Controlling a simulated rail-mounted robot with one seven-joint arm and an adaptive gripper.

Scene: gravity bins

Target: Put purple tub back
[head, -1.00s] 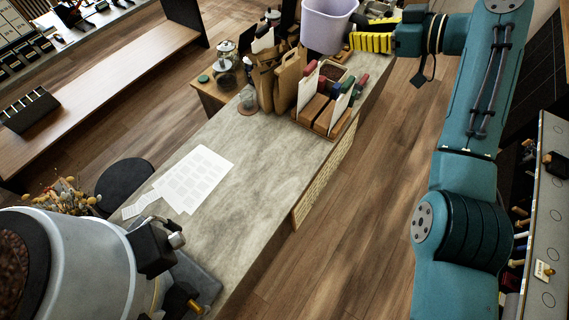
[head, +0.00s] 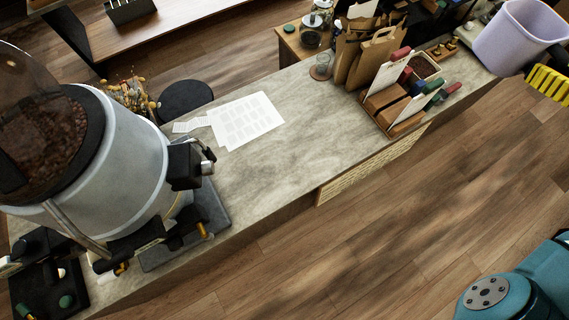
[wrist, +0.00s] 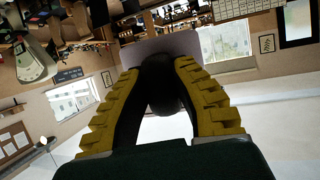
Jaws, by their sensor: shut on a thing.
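The purple tub (head: 508,38) is a pale lavender, open-topped bin at the upper right of the head view. It is held up in the air and appears beyond the counter's far right end. My gripper (head: 548,80), with yellow ribbed fingers, is at the tub's lower right side and partly cut off by the picture edge. In the wrist view my gripper (wrist: 168,78) is shut on the tub, whose lavender wall (wrist: 178,44) shows past the fingertips. The tub's inside is not clearly visible.
A long stone-topped counter (head: 290,140) carries paper sheets (head: 245,118), paper bags (head: 372,58) and a caddy of packets (head: 400,100). A large coffee-bean machine (head: 110,160) stands at left. The wooden floor (head: 370,230) right of the counter is clear.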

